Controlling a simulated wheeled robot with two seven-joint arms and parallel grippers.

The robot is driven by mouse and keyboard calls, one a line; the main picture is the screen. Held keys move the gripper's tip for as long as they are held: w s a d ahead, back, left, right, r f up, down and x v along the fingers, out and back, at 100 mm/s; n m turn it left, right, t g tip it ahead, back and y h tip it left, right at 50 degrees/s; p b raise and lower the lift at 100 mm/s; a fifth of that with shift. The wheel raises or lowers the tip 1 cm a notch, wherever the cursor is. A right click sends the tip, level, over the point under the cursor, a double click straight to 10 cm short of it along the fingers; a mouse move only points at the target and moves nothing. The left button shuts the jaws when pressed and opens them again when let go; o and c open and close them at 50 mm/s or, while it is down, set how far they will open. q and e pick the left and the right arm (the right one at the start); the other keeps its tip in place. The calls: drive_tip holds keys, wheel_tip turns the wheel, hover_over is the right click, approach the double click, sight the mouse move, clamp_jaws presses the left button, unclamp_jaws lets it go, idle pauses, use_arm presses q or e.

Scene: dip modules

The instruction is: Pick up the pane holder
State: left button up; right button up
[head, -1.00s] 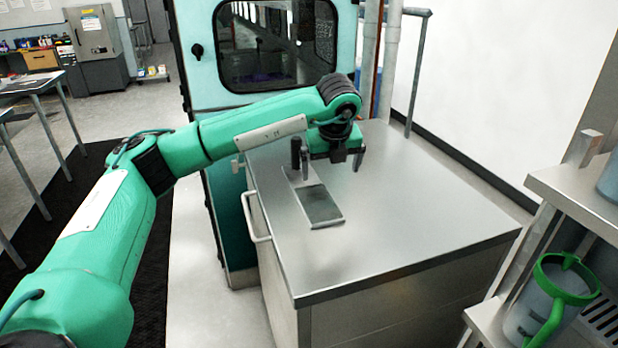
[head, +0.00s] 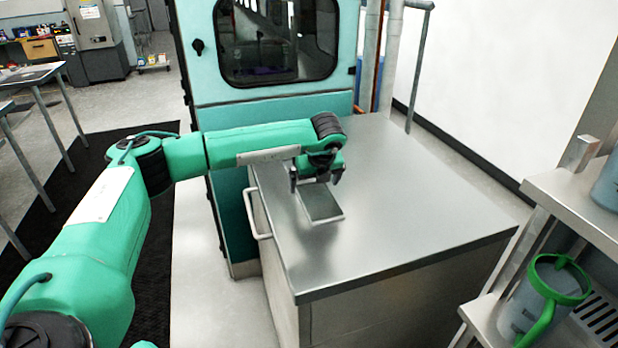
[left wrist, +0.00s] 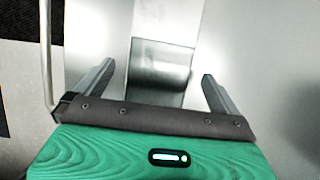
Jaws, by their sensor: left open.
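The pane holder (head: 322,206) is a flat metal plate with a darker pane, lying on the steel cabinet top near its left edge. Its far end is hidden behind my left gripper in the head view. My left gripper (head: 316,182) is open and points down over the holder's far part. In the left wrist view the holder (left wrist: 160,66) shows between the two spread fingers of my left gripper (left wrist: 157,80), with space on both sides. I cannot tell the exact height gap. My right gripper is not in view.
The steel cabinet top (head: 420,215) is bare to the right. A handle rail (head: 255,215) runs along its left side. A teal machine with a window (head: 278,45) stands behind. A shelf at right holds a container with a green rim and handle (head: 550,300).

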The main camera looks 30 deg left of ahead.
use_arm(q)
drive_tip(key=shift+x, duration=1.15)
drive_tip(key=shift+f, duration=0.1)
drive_tip(key=c, duration=1)
drive_tip(key=shift+c, duration=0.2)
